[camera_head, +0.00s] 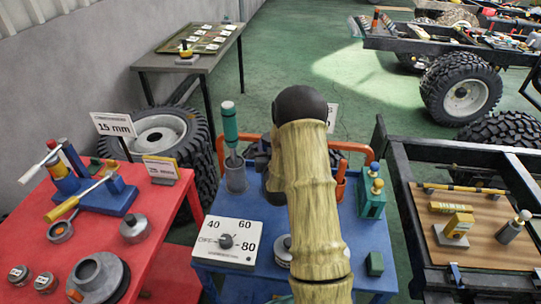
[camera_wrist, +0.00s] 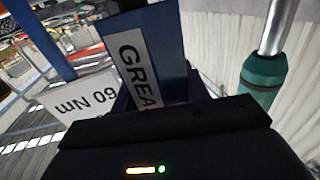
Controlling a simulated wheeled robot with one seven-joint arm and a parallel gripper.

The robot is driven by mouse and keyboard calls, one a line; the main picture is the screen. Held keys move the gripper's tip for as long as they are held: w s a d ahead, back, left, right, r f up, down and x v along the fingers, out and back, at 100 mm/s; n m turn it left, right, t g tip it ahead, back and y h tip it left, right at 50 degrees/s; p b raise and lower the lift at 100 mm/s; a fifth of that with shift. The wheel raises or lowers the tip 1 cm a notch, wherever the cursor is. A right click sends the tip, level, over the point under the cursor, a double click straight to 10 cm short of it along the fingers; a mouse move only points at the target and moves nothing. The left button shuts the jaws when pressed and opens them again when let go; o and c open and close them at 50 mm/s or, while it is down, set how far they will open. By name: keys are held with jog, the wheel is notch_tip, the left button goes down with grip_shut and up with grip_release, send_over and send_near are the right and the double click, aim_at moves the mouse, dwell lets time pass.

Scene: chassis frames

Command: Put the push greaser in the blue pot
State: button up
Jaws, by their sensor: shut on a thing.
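In the wrist view, my gripper (camera_wrist: 165,98) is shut on the push greaser (camera_wrist: 178,45), a blue body with a white label reading "GREA". The fingertips are mostly hidden. In the head view, my arm hides most of the gripper and the greaser; dark parts of the gripper (camera_head: 265,160) show at the arm's left, above the back of the blue cart. I cannot make out a clearly blue pot; a grey pot (camera_head: 236,180) stands to the left, and the area behind my arm is hidden.
A green-handled tool (camera_head: 230,122) stands upright in the grey pot, close beside my gripper; it also shows in the wrist view (camera_wrist: 264,75). A dial sign (camera_head: 227,243) and green holder (camera_head: 371,198) sit on the cart (camera_head: 345,262). An orange rail (camera_head: 357,148) runs behind.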

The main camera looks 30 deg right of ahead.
jog(key=shift+d+f, duration=0.1)
jog(key=shift+f, duration=2.05)
jog(key=o, duration=1.3)
jog(key=shift+f, duration=0.1)
jog(key=shift+o, duration=0.2)
